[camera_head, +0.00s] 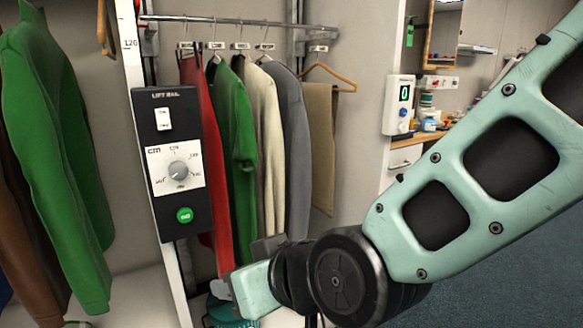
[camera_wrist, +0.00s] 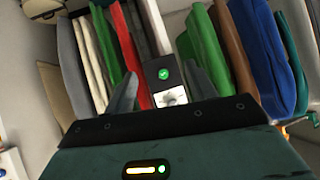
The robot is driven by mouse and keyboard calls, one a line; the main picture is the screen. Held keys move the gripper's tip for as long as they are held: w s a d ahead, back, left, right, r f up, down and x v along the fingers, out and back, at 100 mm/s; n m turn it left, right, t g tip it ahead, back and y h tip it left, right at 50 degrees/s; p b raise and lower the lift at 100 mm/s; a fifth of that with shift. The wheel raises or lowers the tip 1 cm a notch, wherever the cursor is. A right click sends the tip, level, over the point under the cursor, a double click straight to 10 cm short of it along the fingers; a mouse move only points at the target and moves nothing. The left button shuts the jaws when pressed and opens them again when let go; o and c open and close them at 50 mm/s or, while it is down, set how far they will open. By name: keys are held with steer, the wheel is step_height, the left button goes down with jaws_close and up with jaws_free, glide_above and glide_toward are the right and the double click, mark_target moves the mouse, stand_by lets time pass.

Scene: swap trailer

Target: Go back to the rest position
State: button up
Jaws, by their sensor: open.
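My gripper is open; in the wrist view its two grey fingers (camera_wrist: 162,92) stand apart with nothing held between them. The lift rail control box (camera_wrist: 160,75) shows past the fingers, with its green button seen in the gap. In the head view the same black box (camera_head: 177,165) hangs on the white upright, with a rocker switch, a dial and a green button. My green arm crosses the right side of the head view, and its wrist end is low in the middle. The fingers are not clearly seen there.
Red, green, cream and grey clothes (camera_head: 292,145) hang on a rail (camera_head: 240,22) behind the box. A tan cloth (camera_head: 320,135) hangs at right. A green jacket (camera_head: 55,150) hangs at left. A white wall unit (camera_head: 398,105) shows a 0, beside a counter with jars.

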steer(key=s+d+f+g+h, duration=0.35)
steer(key=s+d, duration=0.25)
steer(key=d, duration=0.5)
steer(key=s+d+f+g+h, duration=0.2)
steer(key=s+d+g+h, duration=0.3)
steer(key=d, duration=0.5)
step_height(320, 180, up, 18)
steer(key=s+y+p, duration=0.1)
steer(key=p, duration=1.7)
steer(key=shift+a+t, duration=0.15)
steer(key=shift+t, duration=0.3)
